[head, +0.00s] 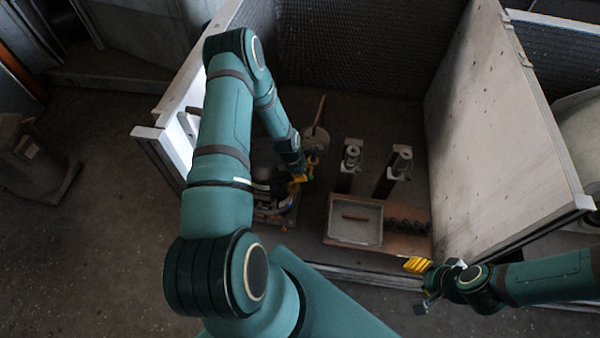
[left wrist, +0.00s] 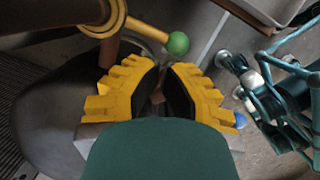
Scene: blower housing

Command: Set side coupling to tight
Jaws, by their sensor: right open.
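In the head view my left gripper (head: 305,172) is low beside a dark round housing (head: 268,165); its yellow fingers are a little apart. In the left wrist view, its fingers (left wrist: 162,85) flank a narrow gap with a small brownish piece (left wrist: 157,97) in it; I cannot tell whether they grip it. A blue ball knob (left wrist: 240,121) is right of the fingers. I cannot tell which part is the side coupling. My right gripper (head: 419,284) is open and empty, outside the bay.
A grey tray (head: 356,238) sits on a brown board (head: 418,245) right of the housing. Two upright fittings (head: 351,160) (head: 397,168) stand behind it. A pale panel (head: 505,130) walls the right side and a white-edged wall (head: 172,140) the left. Mesh closes the back.

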